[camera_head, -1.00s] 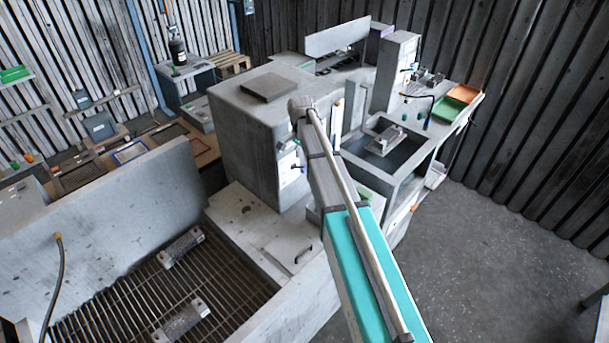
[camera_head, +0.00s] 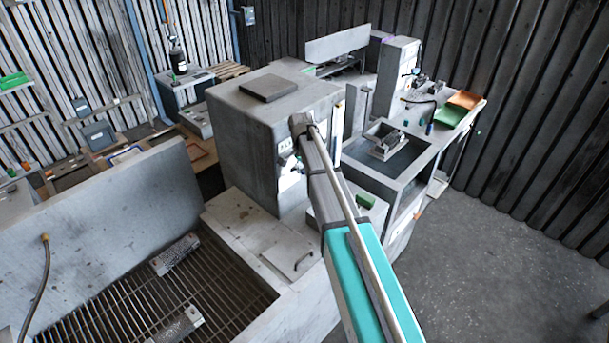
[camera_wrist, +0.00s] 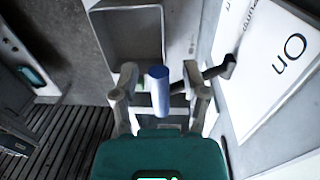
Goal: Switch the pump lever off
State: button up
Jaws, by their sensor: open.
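The pump lever shows in the wrist view as a blue cylindrical grip (camera_wrist: 159,92) on a dark rod. The rod runs right to a pivot (camera_wrist: 228,67) on a white panel (camera_wrist: 272,75) marked "On". My gripper (camera_wrist: 160,72) is open, with one finger on each side of the blue grip. I cannot tell whether either finger touches it.
A slatted basin (camera_head: 110,290) with metal blocks lies at the lower left. Right of my arm is a recessed sink (camera_head: 415,160) with a metal part. Green (camera_head: 450,116) and orange (camera_head: 466,99) trays stand at the bench end. The floor at right is clear.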

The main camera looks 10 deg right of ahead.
grip_shut()
dwell(0.4)
